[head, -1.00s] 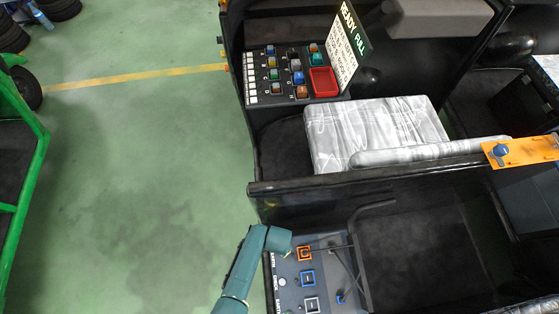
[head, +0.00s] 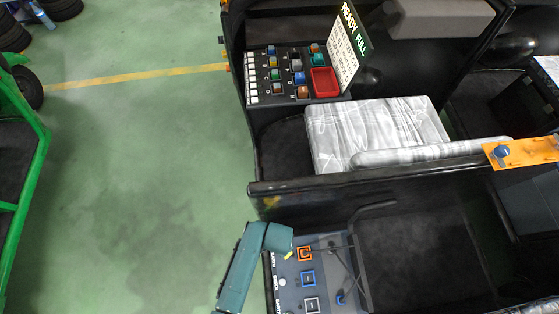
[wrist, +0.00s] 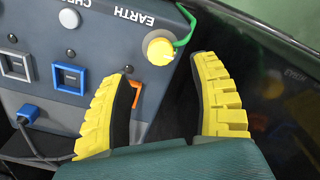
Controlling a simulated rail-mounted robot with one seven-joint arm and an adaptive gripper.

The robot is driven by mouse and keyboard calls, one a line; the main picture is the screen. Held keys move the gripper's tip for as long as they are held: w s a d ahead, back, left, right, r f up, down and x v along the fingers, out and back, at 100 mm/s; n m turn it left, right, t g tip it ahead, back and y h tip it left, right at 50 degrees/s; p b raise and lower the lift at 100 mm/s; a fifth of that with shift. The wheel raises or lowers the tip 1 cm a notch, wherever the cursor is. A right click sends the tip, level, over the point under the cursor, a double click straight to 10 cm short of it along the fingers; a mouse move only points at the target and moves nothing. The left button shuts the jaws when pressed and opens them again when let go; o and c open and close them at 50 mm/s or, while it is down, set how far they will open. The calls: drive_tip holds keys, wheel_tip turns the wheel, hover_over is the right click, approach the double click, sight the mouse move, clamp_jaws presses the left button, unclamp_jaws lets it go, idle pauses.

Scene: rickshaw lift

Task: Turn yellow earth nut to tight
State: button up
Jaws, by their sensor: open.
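The yellow earth nut (wrist: 158,48) is a round knob in a pale ring beside the EARTH label, with a green wire at its edge. It sits on the grey control panel (wrist: 85,28). My gripper (wrist: 164,68) is open and empty, its two yellow ribbed fingers spread. In the head view a small yellow tip (head: 289,255) shows below my teal arm at the panel. The nut cannot be made out there.
The panel has an orange socket (head: 305,254), a blue socket (head: 308,279) and a pale socket (head: 312,304). A blue plug (wrist: 27,113) with a dark cable lies at left in the wrist view. A black wall (head: 400,190) stands close behind the panel.

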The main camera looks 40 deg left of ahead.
wheel_tip(320, 180, up, 6)
drive_tip(key=shift+f, duration=0.25)
idle(0.5)
